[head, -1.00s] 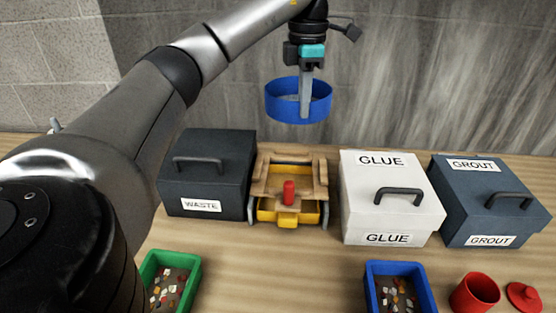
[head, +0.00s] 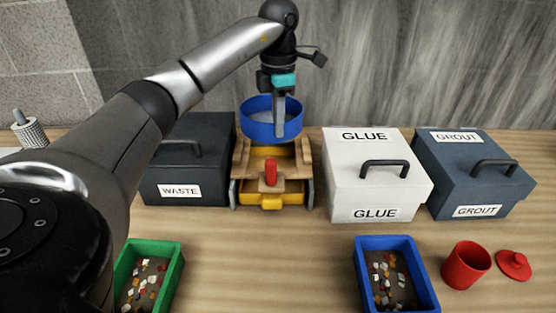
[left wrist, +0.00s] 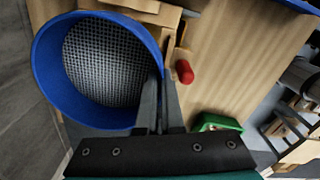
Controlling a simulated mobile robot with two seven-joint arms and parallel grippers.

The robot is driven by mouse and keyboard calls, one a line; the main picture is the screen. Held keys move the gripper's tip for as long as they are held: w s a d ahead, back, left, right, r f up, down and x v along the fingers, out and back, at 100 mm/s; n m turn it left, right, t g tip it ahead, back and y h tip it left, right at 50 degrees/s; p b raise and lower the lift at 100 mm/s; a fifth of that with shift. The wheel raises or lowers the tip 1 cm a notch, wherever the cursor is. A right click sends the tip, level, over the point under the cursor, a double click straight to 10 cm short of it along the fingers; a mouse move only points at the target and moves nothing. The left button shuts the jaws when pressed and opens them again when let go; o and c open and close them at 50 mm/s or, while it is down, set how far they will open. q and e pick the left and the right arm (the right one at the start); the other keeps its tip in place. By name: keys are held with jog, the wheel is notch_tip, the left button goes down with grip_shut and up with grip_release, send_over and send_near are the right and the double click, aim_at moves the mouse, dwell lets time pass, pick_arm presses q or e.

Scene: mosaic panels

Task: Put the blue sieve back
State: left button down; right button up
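The blue sieve (head: 258,131) is a round blue ring with a grey mesh, which shows in the left wrist view (left wrist: 48,84). My left gripper (head: 280,130) is shut on the sieve's rim; its two fingers (left wrist: 160,100) straddle the wall in the left wrist view. The sieve is above the back of a wooden stand (head: 304,157) with a yellow drawer (head: 262,201) and a red knob (head: 271,172). In the head view the sieve overlaps the stand's rear edge; I cannot tell whether they touch. My right gripper is in neither view.
A dark WASTE box (head: 155,187) stands left of the stand. A white GLUE box (head: 343,190) and a dark GROUT box (head: 445,185) stand right. In front are a green tray (head: 172,280), a blue tray (head: 360,280), a red cup (head: 466,266) and its lid (head: 513,266).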

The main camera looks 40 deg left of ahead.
aim_at(278, 140)
pick_arm(q)
notch_tip(278, 140, down, 5)
jog(key=shift+f, duration=0.1)
notch_tip(278, 140, down, 3)
jog(key=shift+r, duration=0.1)
jog(key=c, duration=1.5)
grip_release()
jog(key=shift+f, duration=0.2)
jog(key=o, duration=0.4)
jog(key=shift+o, duration=0.2)
